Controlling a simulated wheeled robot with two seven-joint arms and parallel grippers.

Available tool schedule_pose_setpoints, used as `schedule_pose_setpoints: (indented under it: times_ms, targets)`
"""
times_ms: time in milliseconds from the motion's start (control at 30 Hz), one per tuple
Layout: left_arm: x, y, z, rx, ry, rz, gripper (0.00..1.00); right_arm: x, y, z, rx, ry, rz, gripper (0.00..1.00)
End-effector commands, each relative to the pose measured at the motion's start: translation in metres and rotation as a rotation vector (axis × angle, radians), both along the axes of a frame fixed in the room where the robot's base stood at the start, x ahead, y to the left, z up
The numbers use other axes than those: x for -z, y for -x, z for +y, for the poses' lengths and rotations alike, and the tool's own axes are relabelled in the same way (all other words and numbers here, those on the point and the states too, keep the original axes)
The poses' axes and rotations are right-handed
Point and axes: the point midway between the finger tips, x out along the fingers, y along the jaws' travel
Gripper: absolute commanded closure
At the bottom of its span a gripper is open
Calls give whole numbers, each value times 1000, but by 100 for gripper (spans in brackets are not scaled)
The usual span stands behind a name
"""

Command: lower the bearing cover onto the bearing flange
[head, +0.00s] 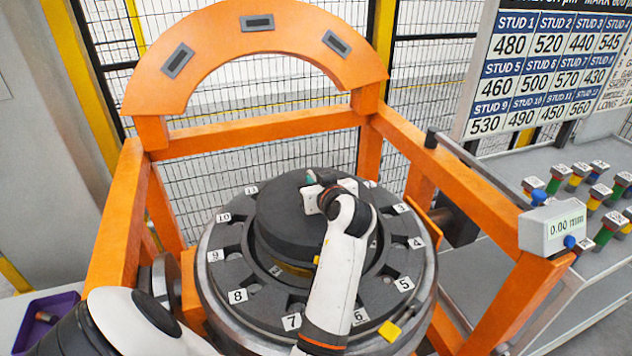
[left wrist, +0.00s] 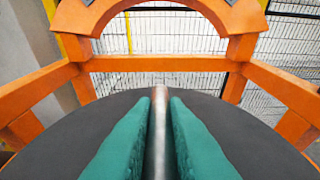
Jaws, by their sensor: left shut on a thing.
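The bearing cover (head: 283,222) is a dark grey round block in the middle of the head view. It stands up above the numbered ring of the bearing flange (head: 264,302), inside the ring's opening. A dark gap and a brass-coloured strip show below its front edge; I cannot tell whether it touches anything underneath. My left gripper (head: 314,186) is over the cover's top. In the left wrist view the teal fingers (left wrist: 158,135) are shut on an upright metal post (left wrist: 159,110), with the cover's dark top (left wrist: 75,115) behind. My right gripper is not in view.
An orange gantry frame (head: 262,129) with an arch surrounds the flange. A gauge reading 0.00 mm (head: 553,228) sits on its right post. A grey bench (head: 575,158) with coloured studs is at the right. A purple tray (head: 45,322) is at lower left.

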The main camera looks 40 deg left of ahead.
Motion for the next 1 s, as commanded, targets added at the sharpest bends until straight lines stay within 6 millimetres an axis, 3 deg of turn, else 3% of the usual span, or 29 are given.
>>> schedule_pose_setpoints:
  times_ms: [1000]
  targets:
    - [26,0,-2,3,3,-2,100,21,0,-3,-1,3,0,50]
